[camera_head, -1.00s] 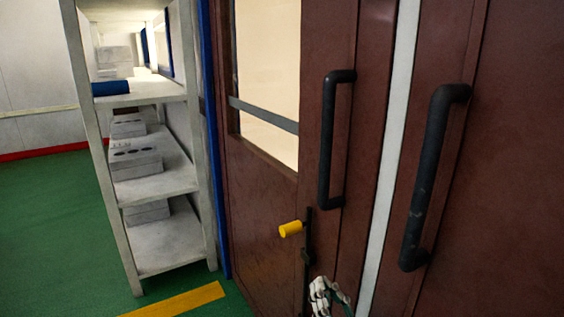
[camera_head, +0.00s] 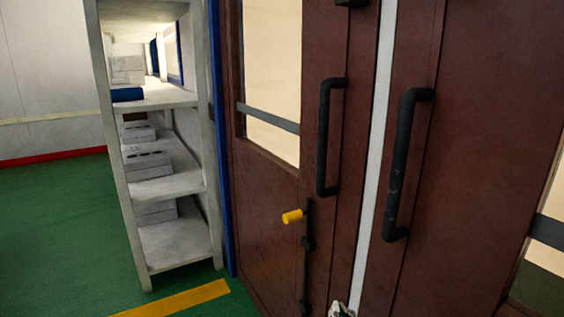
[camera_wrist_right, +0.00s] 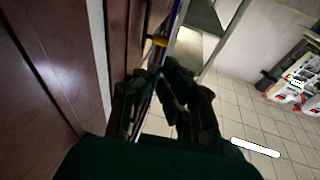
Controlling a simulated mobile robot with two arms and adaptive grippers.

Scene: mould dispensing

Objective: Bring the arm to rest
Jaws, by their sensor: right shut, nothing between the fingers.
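The tip of my right gripper (camera_head: 341,310) just shows at the bottom edge of the head view, in front of the dark red double door (camera_head: 468,150). In the right wrist view its two dark fingers (camera_wrist_right: 158,80) are shut with nothing held. They point along the door, with the yellow knob (camera_wrist_right: 157,40) beyond them. The yellow knob also shows in the head view (camera_head: 293,216), above and left of the gripper. My left gripper is in neither view.
Black pull handles (camera_head: 328,135) and (camera_head: 402,165) stand out from the door leaves. A white shelf (camera_head: 165,185) with boxes stands left of the door. Green floor (camera_head: 60,230) is clear at the left. A white-tiled floor (camera_wrist_right: 285,140) shows in the wrist view.

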